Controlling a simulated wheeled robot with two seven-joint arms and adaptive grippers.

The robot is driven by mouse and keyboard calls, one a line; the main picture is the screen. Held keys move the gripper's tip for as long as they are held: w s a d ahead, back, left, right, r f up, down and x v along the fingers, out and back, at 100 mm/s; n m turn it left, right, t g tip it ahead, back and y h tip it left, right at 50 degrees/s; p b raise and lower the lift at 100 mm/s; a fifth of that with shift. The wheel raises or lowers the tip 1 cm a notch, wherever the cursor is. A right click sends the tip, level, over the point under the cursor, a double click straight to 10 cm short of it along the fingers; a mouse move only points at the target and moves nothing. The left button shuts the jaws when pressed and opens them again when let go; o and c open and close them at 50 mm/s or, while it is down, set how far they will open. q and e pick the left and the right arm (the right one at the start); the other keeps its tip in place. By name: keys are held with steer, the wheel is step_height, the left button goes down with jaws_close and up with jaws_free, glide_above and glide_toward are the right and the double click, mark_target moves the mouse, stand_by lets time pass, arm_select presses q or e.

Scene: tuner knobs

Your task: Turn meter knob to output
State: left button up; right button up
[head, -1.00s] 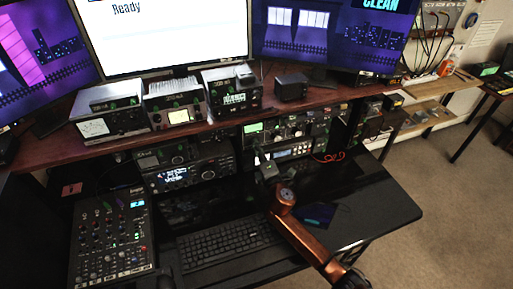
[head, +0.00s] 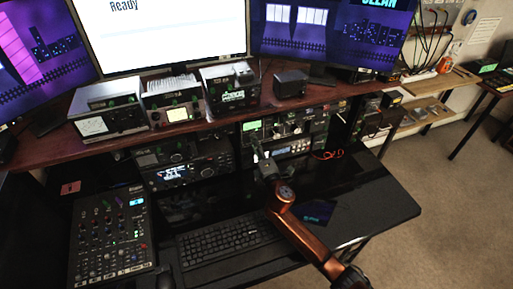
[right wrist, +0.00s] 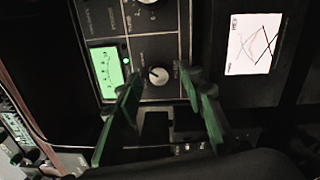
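The tuner panel (head: 286,128) sits on the lower shelf, right of centre in the head view, with a lit green meter (head: 252,127). In the right wrist view the green meter (right wrist: 108,70) is at left, and a round knob with a pale pointer (right wrist: 158,76) is beside it. The knob's labels are too small to read. My right gripper (right wrist: 160,82) is open, its green-lit fingers on either side of the knob, with no clear contact. In the head view my right gripper (head: 260,157) is in front of the panel. My left gripper is not in view.
Another knob (right wrist: 147,2) shows at the top edge of the wrist view. A black desk (head: 375,205) with a keyboard (head: 225,240) lies below my right arm. A mixer (head: 110,235) is at left. More radios (head: 187,163) stand beside the tuner.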

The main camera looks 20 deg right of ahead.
steer(key=s, duration=1.2)
steer(key=shift+d+f, duration=0.2)
steer(key=shift+f, duration=0.05)
